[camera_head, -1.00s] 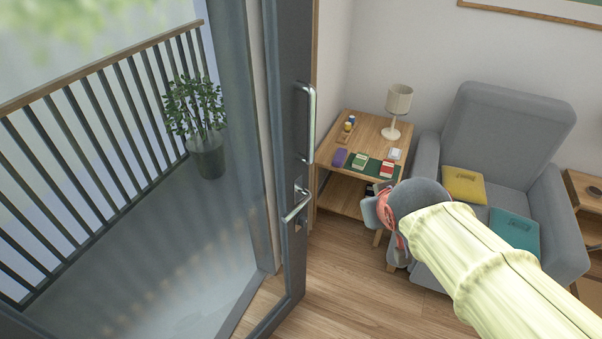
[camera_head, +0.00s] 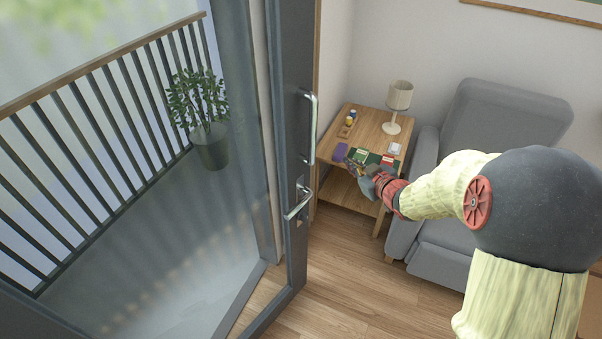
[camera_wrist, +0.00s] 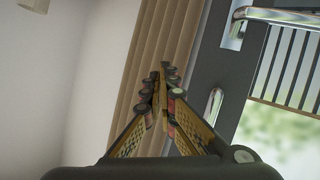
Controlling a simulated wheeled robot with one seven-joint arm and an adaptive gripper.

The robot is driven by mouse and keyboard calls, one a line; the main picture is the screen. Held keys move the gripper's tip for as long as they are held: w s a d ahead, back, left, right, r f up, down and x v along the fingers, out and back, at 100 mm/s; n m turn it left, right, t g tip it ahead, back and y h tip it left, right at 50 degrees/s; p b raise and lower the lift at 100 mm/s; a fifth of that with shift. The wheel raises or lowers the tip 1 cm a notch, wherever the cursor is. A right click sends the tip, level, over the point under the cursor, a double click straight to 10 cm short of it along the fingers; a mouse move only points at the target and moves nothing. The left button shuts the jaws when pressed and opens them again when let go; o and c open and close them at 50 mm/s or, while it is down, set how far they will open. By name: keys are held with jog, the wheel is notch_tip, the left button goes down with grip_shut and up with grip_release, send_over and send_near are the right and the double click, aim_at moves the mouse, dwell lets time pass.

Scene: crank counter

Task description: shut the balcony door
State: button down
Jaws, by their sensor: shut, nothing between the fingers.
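The balcony door (camera_head: 293,150) is a dark-framed glass door standing ajar, with a gap to the frame at its left. It carries a long vertical pull bar (camera_head: 312,128) and a lever handle (camera_head: 298,205) below it. My gripper (camera_head: 352,163) is right of the door, in front of the side table, apart from the door. In the wrist view my gripper (camera_wrist: 163,75) is shut and empty. The lever handle (camera_wrist: 213,105) and the bar (camera_wrist: 280,15) show to its right, on the dark door frame (camera_wrist: 225,75).
A wooden side table (camera_head: 366,120) with a lamp (camera_head: 397,100) and small items stands behind my gripper. A grey armchair (camera_head: 500,110) is to its right. The balcony has a railing (camera_head: 100,90) and a potted plant (camera_head: 208,145). Bare wood floor (camera_head: 340,290) lies below.

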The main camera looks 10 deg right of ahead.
jog(key=s+a+f+n+y+p, duration=0.2)
jog(key=a+f+y, duration=0.1)
jog(key=f+y, duration=0.1)
jog(key=y+p, duration=0.2)
jog(key=y, duration=0.3)
send_near(293, 173)
jog(key=shift+t, duration=0.3)
jog(key=shift+b+x, duration=0.95)
jog(key=shift+x, duration=2.5)
jog(key=shift+f, duration=0.2)
